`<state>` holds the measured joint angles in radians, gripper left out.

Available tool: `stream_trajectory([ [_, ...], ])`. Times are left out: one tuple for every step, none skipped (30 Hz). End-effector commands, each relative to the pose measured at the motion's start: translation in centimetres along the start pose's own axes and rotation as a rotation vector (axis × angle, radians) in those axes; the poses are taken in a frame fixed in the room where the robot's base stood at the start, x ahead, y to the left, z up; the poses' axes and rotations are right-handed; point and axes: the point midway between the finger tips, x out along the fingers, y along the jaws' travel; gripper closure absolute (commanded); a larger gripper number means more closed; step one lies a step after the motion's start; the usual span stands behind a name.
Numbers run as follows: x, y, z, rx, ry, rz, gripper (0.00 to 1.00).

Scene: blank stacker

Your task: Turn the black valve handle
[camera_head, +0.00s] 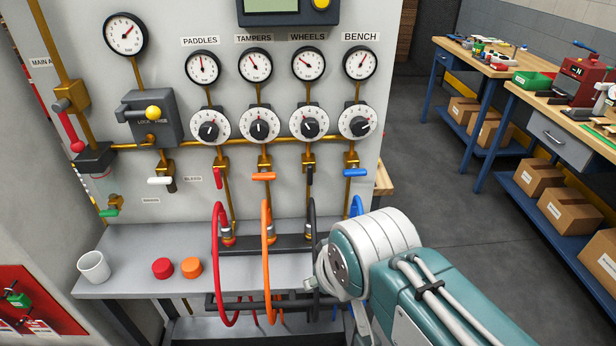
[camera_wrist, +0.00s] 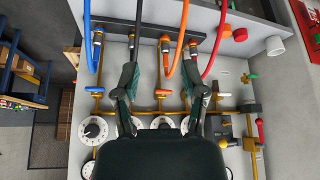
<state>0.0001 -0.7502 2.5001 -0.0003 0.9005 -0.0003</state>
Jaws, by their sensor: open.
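The black valve handle (camera_head: 310,175) hangs vertically on the brass pipe under the WHEELS dial in the head view. To its left is an orange handle (camera_head: 264,176), set crosswise, and to its right a blue handle (camera_head: 355,172), also crosswise. In the wrist view, which looks upside down, my gripper (camera_wrist: 160,76) is open and empty. Its two fingers straddle the pipe with the orange handle (camera_wrist: 162,91). The black handle cannot be made out there; the left finger covers that area. In the head view my arm is low right, and the fingers are not clearly seen.
Red (camera_head: 217,250), orange (camera_head: 266,250) and black (camera_head: 313,235) hoses loop before the panel. A shelf holds a white cup (camera_head: 94,267), a red cap (camera_head: 162,268) and an orange cap (camera_head: 192,267). Workbenches (camera_head: 490,65) stand at right, with open floor between.

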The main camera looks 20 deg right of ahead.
Motion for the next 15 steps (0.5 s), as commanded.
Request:
stream_trajectory([
  [0.01,0.00,0.00,0.000,0.000,0.000,0.45],
  [0.01,0.00,0.00,0.000,0.000,0.000,0.45],
  [0.01,0.00,-0.01,0.000,0.000,0.000,0.45],
  [0.01,0.00,-0.01,0.000,0.000,0.000,0.45],
  [0.01,0.00,-0.01,0.000,0.000,0.000,0.45],
  [0.01,0.00,-0.01,0.000,0.000,0.000,0.45],
  [0.01,-0.01,-0.01,0.000,0.000,0.000,0.45],
  [0.01,-0.01,-0.01,0.000,0.000,0.000,0.45],
  [0.01,-0.01,-0.01,0.000,0.000,0.000,0.45],
  [0.01,-0.01,-0.01,0.000,0.000,0.000,0.45],
  [0.01,-0.01,-0.01,0.000,0.000,0.000,0.45],
  [0.05,-0.01,-0.07,0.001,0.002,-0.001,0.45],
  [0.16,-0.02,-0.20,0.001,0.005,-0.001,0.45],
  [0.37,-0.04,-0.45,0.002,0.012,-0.003,0.45],
  [0.79,-0.07,-0.95,0.004,0.026,-0.005,0.45],
])
